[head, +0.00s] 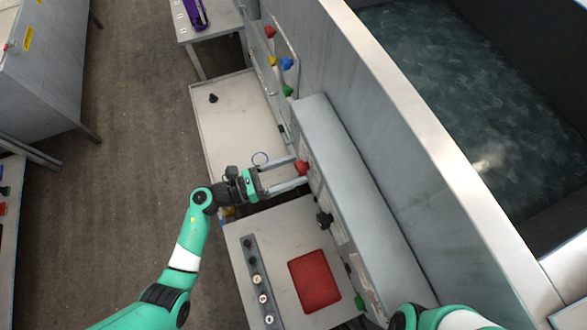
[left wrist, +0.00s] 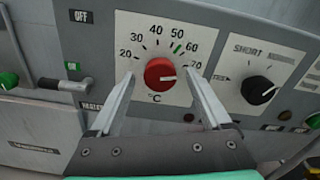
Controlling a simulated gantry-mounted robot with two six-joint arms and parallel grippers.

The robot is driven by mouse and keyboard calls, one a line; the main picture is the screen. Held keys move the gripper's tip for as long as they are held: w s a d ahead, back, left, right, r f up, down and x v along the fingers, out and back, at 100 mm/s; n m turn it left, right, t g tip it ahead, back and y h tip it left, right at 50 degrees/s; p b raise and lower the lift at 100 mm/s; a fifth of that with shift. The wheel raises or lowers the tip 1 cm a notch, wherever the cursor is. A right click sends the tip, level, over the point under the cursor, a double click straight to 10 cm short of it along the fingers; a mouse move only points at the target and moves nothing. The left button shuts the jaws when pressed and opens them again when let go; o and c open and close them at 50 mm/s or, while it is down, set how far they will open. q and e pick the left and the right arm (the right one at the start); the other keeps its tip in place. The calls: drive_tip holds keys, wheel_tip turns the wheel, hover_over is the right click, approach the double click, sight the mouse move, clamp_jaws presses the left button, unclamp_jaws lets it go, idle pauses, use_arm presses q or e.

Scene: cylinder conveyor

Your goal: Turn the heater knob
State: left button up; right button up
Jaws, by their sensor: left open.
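The red heater knob (left wrist: 160,74) sits on a white dial plate marked 20 to 70 °C, with a green mark between 50 and 60. Its white pointer line points right and slightly down, near the 70 end. In the head view the knob (head: 302,167) is on the side of the grey machine. My left gripper (head: 298,174) is open, its two fingers pointing at the panel. In the left wrist view the fingertips (left wrist: 161,78) lie left and right of the knob, with visible gaps; contact does not show. My right gripper is out of view.
A black knob (left wrist: 258,90) on its own plate sits right of the dial. A green knob (left wrist: 9,80) is at the left. Below the arm, a table (head: 236,240) holds a red tray (head: 315,281). A water-filled tank (head: 470,100) lies behind the panel.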

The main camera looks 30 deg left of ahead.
use_arm(q)
drive_tip(key=shift+w+d, duration=0.25)
drive_tip(key=shift+w, duration=0.05)
clamp_jaws()
idle(0.3)
drive_tip(key=shift+n, duration=0.3)
drive_tip(key=n+p, duration=0.1)
drive_tip(key=n, duration=0.2)
drive_tip(key=shift+r+p, duration=0.1)
drive_tip(key=shift+p, duration=0.3)
drive_tip(key=n+p, duration=0.2)
drive_tip(key=n, duration=0.3)
drive_tip(key=shift+n, duration=0.3)
